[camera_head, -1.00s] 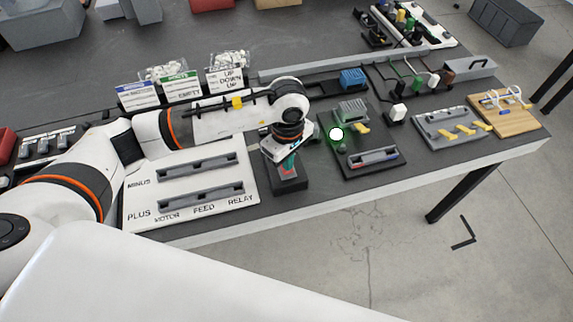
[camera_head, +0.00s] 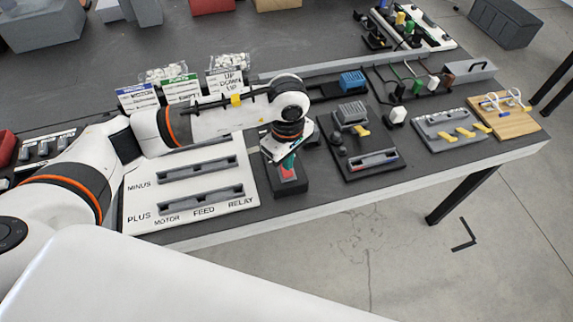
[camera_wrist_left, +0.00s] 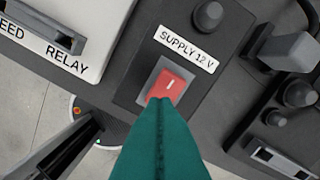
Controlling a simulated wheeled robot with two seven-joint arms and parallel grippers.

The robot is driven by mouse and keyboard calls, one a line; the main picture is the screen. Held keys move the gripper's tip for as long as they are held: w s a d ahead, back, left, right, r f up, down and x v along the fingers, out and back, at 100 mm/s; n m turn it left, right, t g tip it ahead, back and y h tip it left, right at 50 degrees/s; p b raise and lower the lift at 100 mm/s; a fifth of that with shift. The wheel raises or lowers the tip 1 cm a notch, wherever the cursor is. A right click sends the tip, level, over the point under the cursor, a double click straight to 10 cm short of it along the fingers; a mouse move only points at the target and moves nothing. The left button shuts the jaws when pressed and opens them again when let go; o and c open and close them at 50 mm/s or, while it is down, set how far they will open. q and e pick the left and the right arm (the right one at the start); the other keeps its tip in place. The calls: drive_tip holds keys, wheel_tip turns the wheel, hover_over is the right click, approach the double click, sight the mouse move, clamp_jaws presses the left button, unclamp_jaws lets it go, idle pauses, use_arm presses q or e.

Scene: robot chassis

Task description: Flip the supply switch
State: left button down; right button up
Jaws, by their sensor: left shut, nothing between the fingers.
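The supply switch is a red rocker (camera_wrist_left: 171,86) in a grey frame, beside a white "SUPPLY 12 V" label (camera_wrist_left: 186,48) in the left wrist view. In the head view it is a small red patch (camera_head: 289,174) on a dark box (camera_head: 291,188) near the table's front edge. My left gripper (camera_head: 288,164) points down over this box. Its green fingers (camera_wrist_left: 160,101) are shut with nothing between them, and their tips overlap the rocker's near end. Whether they press on it I cannot tell. My right gripper is not in view.
A white board (camera_head: 232,203) marked MINUS and PLUS lies left of the switch box. A dark module (camera_head: 370,173) with an unlit round lamp (camera_head: 337,138) lies to the right. Labelled bins (camera_head: 182,88) stand behind my left arm. A grey channel (camera_head: 340,64) runs along the back.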

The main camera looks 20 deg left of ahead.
sight(287, 173)
use_arm(q)
wheel_tip(287, 173, up, 5)
drive_tip(key=shift+p, duration=0.95)
drive_tip(key=shift+s+f, duration=0.1)
